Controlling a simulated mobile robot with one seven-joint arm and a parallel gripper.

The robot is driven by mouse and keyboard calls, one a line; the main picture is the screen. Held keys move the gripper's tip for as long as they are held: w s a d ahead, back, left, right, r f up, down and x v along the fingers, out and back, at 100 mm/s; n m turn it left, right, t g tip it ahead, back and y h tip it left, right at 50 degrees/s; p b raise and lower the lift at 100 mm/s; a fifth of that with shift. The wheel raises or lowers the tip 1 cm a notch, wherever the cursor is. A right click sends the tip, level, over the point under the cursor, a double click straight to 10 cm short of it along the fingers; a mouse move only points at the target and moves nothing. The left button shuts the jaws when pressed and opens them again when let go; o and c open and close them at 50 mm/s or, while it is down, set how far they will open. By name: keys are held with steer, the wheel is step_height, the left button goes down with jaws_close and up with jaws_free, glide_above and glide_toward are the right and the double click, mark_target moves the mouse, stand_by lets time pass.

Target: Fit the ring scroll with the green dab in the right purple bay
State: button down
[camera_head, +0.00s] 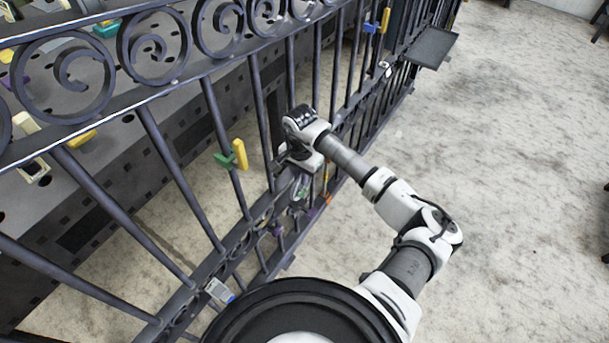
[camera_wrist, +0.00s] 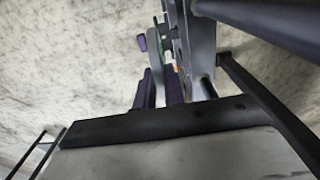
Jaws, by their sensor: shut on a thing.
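A green patch (camera_wrist: 161,46) shows just beyond the fingertips, and a greenish bit (camera_head: 301,191) shows under my gripper in the head view. I take this for the ring scroll's green dab; its ring shape cannot be made out. A small purple piece (camera_wrist: 142,43) is left of it. Purple marks (camera_head: 278,230) also show low on the gate.
The gate's upright bars (camera_head: 180,165) and scrollwork top rail (camera_head: 150,45) stand close to my arm. A perforated dark bench is behind.

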steer(key=shift+w+a+f+b, duration=0.1)
steer(key=shift+a+f+b, duration=0.05)
steer(key=shift+f+b, duration=0.55)
steer(key=shift+w+a+f+b, duration=0.1)
steer(key=shift+f+b, duration=0.45)
steer(key=shift+f, duration=0.3)
steer(key=shift+w+a+f+b, duration=0.1)
steer(key=shift+a+f+b, duration=0.05)
steer(key=shift+f+b, duration=0.55)
steer(key=shift+f, duration=0.25)
steer(key=shift+s+a+b, duration=0.1)
steer(key=shift+a+b, duration=0.05)
steer(key=shift+b, duration=0.4)
steer(key=shift+f+b, duration=1.5)
steer(key=shift+f, duration=0.05)
stand_by(0.9)
steer(key=c, duration=1.4)
jaws_free()
